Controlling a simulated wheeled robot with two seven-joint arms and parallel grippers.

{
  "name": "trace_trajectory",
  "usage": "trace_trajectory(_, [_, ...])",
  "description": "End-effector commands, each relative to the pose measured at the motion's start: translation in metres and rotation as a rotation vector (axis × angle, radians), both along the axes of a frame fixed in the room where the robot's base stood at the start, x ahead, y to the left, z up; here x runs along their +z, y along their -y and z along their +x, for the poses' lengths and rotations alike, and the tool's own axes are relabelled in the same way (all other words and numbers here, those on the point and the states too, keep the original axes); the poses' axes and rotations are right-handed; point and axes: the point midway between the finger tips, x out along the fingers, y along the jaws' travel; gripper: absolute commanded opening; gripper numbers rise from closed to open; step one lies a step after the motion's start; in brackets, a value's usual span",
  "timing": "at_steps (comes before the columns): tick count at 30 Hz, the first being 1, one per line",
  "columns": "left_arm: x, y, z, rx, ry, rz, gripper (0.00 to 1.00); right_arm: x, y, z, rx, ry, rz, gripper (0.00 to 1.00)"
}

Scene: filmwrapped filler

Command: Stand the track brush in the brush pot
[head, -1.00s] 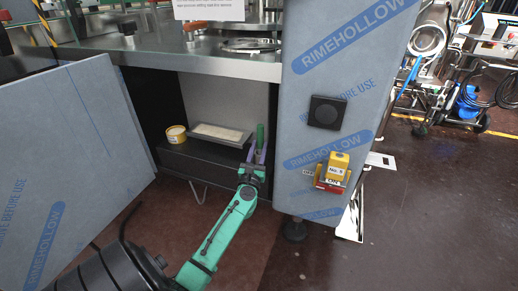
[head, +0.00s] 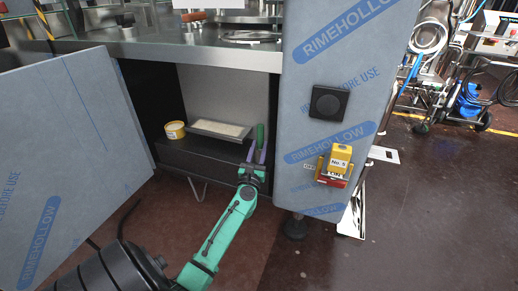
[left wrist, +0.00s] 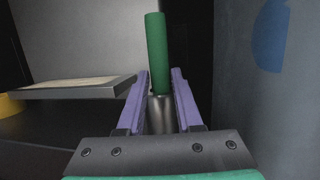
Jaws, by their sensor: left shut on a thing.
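The track brush (head: 260,135) shows as an upright green handle at the right end of the dark shelf, beside the blue-grey panel. In the left wrist view its handle (left wrist: 157,55) rises between the two purple fingers. A steel cylinder (left wrist: 160,115) sits directly below the handle between the fingers; I cannot tell whether it is part of the brush or a pot around it. My left gripper (head: 256,155) is shut on the brush. The bristles are hidden. I cannot identify the brush pot for certain. My right gripper is not in view.
A grey tray (head: 222,129) with pale contents lies left of the brush, and a yellow tub (head: 175,130) stands farther left. The cabinet panel (head: 335,55) is close on the right, with a yellow-and-red box (head: 337,165) on it. The steel worktop (head: 180,48) overhangs the shelf.

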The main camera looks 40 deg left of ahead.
Motion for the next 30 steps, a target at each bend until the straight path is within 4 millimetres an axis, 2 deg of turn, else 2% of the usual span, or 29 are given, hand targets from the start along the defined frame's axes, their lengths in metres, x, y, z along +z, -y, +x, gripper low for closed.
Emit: trace_trajectory(30, [-0.0057,0.0002,0.0001,0.000,0.000,0.000,0.00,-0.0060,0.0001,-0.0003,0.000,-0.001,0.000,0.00])
